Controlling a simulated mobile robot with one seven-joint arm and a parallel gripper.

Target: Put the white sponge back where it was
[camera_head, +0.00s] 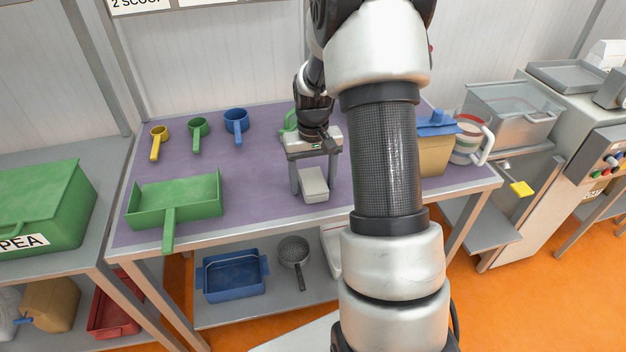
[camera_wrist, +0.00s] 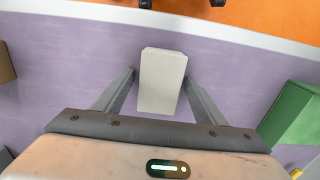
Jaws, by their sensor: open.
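The white sponge (camera_head: 313,185), a pale rectangular block, appears to lie on the purple table top (camera_head: 255,185) near its front edge. My gripper (camera_head: 315,187) points down over it, with one finger on each side of the block. In the wrist view, the sponge (camera_wrist: 162,80) sits between the two spread fingers of my gripper (camera_wrist: 160,74), with a narrow gap on each side. The gripper is open and holds nothing. How far the fingertips are above the table is hard to tell.
A green scoop (camera_head: 175,200) lies to the left, with yellow (camera_head: 159,143), green (camera_head: 197,128) and blue (camera_head: 236,122) cups behind. A tan box (camera_head: 435,158) and a striped jug (camera_head: 467,140) stand right. My arm hides part of the table. Purple surface is clear left of the gripper.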

